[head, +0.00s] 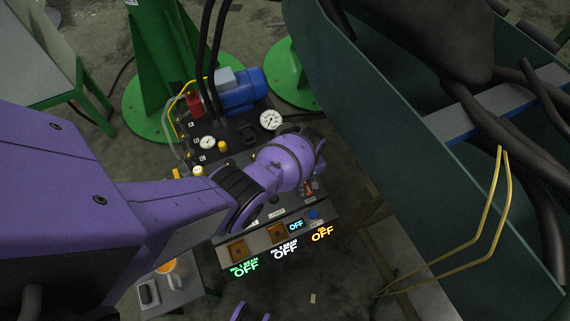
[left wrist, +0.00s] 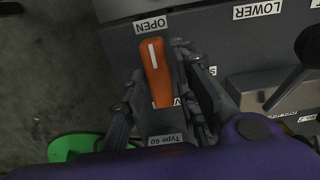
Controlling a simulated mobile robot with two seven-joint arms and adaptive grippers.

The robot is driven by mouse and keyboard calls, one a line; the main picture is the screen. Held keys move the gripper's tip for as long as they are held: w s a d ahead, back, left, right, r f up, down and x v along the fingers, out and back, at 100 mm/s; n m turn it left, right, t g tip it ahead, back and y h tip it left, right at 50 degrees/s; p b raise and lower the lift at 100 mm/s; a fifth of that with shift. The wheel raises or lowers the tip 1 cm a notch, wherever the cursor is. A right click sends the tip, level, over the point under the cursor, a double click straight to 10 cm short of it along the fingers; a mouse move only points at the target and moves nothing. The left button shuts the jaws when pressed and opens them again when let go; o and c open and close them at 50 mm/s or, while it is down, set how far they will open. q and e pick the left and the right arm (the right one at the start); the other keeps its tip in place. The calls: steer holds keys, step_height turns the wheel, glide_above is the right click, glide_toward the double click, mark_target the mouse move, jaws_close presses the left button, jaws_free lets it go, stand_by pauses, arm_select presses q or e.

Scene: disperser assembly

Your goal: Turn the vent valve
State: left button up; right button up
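The vent valve's orange handle (left wrist: 157,72), with a white stripe, points toward the OPEN label in the left wrist view. In the head view a small orange-red piece of it (head: 308,187) shows at the panel's right side. My left gripper (left wrist: 159,62) has its dark fingers on both sides of the handle. The fingers look spread, and I cannot tell whether either one touches it. Part of the lettering under the handle is hidden. In the head view my purple left arm covers much of the panel and hides most of the gripper. My right gripper is not in view.
A blue motor (head: 240,92), pressure gauges (head: 270,120) and dark hoses stand on the unit behind the arm. Lit OFF signs (head: 285,248) float at the panel front. A large teal trough (head: 375,110) with a yellow bar (head: 497,200) fills the right.

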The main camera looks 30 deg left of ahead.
arm_select(q)
steer(key=shift+o, duration=0.5)
steer(key=shift+w+d+r, duration=0.1)
steer(key=shift+w+r, duration=0.05)
steer(key=shift+w, duration=0.05)
steer(key=shift+r, duration=0.65)
step_height(320, 180, up, 10)
steer(key=shift+s+r, duration=0.2)
